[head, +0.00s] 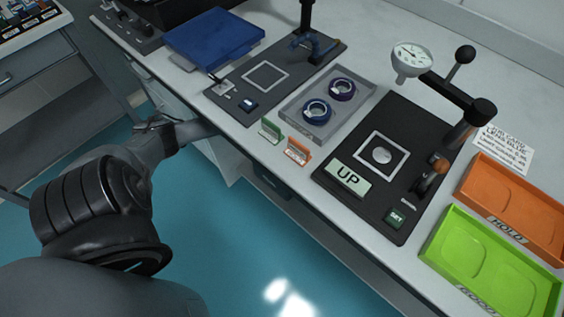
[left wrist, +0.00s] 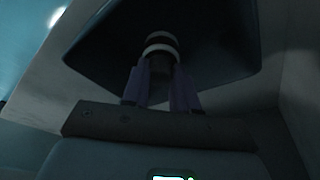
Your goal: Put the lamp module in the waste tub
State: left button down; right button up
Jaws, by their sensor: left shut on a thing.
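My left arm reaches down from the left in the head view, and its end goes out of sight at the bench's front edge. In the left wrist view my left gripper (left wrist: 160,88) has two purplish fingers closed on a small dark cylindrical piece with pale bands (left wrist: 161,45), which I take to be the lamp module. A dark, broad, angular shape (left wrist: 215,45) lies just behind it; I cannot tell whether this is the waste tub. No waste tub can be made out in the head view. My right gripper is not in view.
Drawers (head: 30,75) stand at left. Teal floor (head: 225,235) is open in front.

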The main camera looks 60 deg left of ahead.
pick_arm(q)
jog(key=shift+f, duration=0.2)
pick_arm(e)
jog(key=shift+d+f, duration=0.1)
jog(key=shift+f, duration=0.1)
pick_arm(q)
jog(key=shift+f, duration=0.6)
jog(key=c, duration=0.9)
grip_release()
jog(key=shift+o, duration=0.2)
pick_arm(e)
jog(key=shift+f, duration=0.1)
